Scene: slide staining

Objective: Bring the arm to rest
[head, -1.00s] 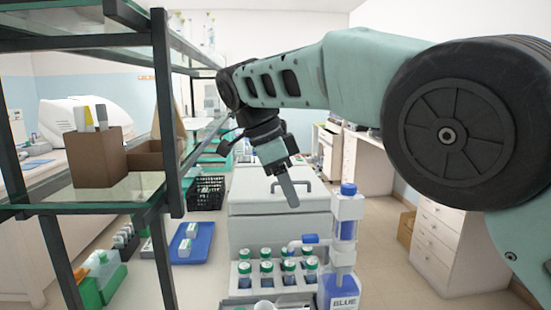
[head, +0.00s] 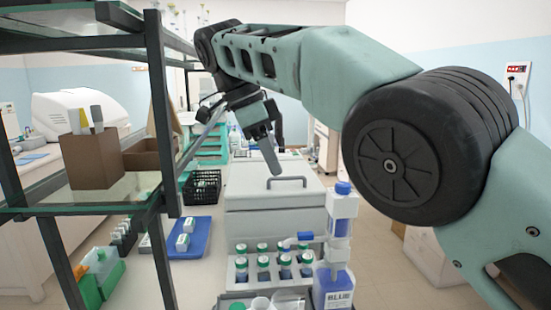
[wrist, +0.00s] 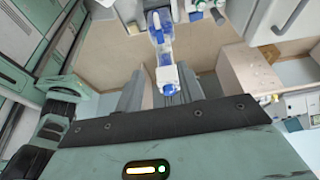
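My arm reaches across the head view from the lower right to the upper left, then bends down at the wrist. My gripper (head: 274,168) points down in front of the white cabinet with a grey handle, clear of the things below. In the wrist view, the two grey fingers (wrist: 155,92) stand apart with nothing held between them. A blue-capped dispenser bottle (wrist: 163,50) shows beyond the gap. The far finger is mostly hidden in the head view.
A glass shelf with a dark frame (head: 157,110) stands close on the left of my wrist. The dispenser bottle labelled BLUE (head: 335,285) and a rack of green-capped bottles (head: 240,274) stand below. A blue tray (head: 200,249) and black basket (head: 203,189) lie behind the shelf.

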